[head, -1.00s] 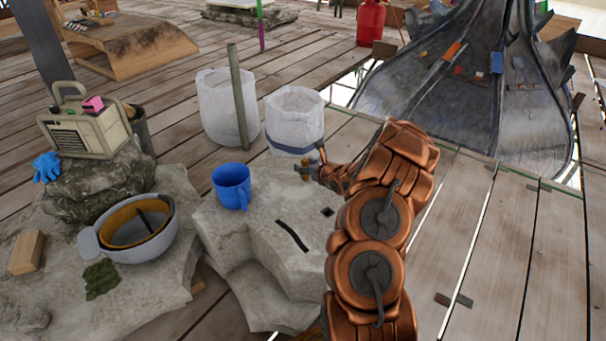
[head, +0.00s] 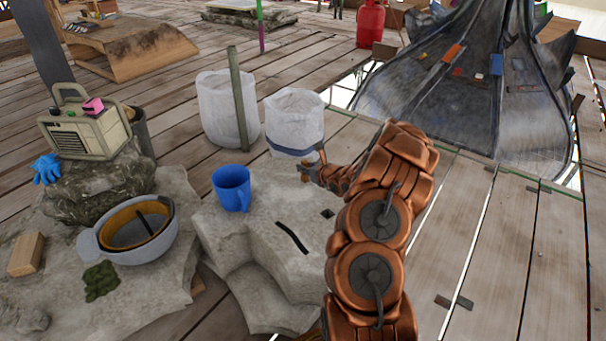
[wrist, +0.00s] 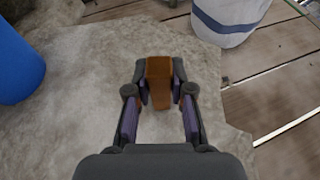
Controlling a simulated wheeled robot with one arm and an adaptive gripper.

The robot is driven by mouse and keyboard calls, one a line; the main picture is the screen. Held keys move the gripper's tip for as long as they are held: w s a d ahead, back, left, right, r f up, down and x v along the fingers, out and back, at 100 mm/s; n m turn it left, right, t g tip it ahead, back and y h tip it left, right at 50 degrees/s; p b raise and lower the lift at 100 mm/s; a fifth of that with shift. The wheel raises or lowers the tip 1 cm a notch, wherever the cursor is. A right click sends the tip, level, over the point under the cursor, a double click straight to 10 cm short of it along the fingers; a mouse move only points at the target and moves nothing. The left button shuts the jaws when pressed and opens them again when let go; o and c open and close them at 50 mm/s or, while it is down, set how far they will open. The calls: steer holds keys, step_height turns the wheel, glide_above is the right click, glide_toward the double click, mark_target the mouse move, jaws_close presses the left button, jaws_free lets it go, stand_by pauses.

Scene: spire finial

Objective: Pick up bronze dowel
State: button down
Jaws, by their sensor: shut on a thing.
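The bronze dowel (wrist: 159,82) shows in the wrist view as a short orange-brown piece between the two fingertips. In the head view my gripper (head: 306,171) is small at the end of my copper arm, over the back right of the stone block, and the dowel is hard to make out there.
A blue mug (head: 231,187) stands on the stone block (head: 262,222) left of my gripper. A white bag-like bin (head: 294,122) with a blue band stands just behind. A grey helmet (head: 131,236) lies at left.

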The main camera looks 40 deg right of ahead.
mark_target(307, 163)
step_height(307, 163, up, 4)
steer(key=shift+f+p, duration=0.1)
steer(key=shift+p, duration=0.9)
steer(key=shift+s, duration=0.3)
steer(key=s+a+r+p, duration=0.1)
steer(key=s+a+p, duration=0.5)
steer(key=s, duration=0.7)
steer(key=shift+s+a+r, duration=0.15)
steer(key=shift+s+a, duration=0.25)
steer(key=shift+a, duration=0.05)
